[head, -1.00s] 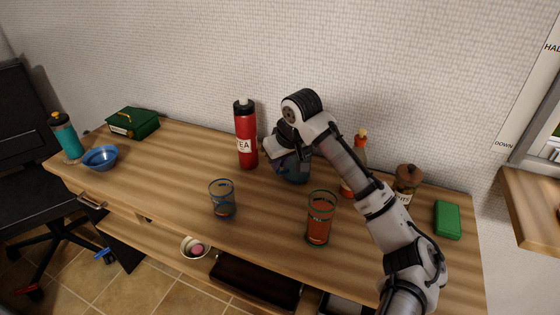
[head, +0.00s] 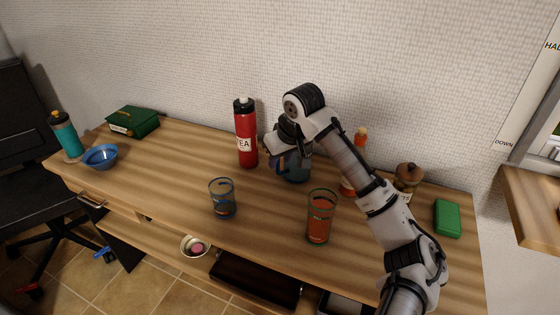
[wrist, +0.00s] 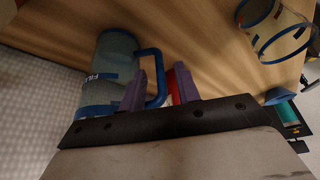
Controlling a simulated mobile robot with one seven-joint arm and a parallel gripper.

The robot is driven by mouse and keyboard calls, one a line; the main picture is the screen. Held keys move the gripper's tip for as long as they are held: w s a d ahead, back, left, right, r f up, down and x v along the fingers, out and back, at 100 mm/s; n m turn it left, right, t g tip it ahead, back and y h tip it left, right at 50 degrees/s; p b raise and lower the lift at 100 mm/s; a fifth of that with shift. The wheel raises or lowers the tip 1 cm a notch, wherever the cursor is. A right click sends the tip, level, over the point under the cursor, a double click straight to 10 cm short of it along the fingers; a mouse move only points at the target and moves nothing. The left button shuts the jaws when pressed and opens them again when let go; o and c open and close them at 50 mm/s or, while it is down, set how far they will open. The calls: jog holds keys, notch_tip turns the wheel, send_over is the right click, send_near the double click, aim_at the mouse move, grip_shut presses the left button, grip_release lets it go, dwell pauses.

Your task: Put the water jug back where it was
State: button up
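The water jug (head: 297,173), clear blue with a blue rim and handle, stands upright on the wooden desk (head: 265,215), right of the red tea flask (head: 245,140). My gripper (head: 280,163) is at the jug's near left side and covers its upper part in the head view. In the wrist view the jug (wrist: 112,62) lies left of my gripper (wrist: 162,82). The fingers are apart, with the outer bar of the blue handle (wrist: 160,70) between them and a gap beside it. Part of the jug's rim is hidden.
A blue-banded glass (head: 222,200) and an orange-filled glass (head: 319,218) stand in front. A sauce bottle (head: 360,145), brown-lidded jar (head: 407,178) and green box (head: 447,218) are to the right, behind or beside my arm. The desk's left middle is clear.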

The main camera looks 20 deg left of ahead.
jog(key=b+v, duration=0.1)
jog(key=v, duration=0.9)
jog(key=shift+r, duration=0.3)
jog(key=shift+f, duration=0.1)
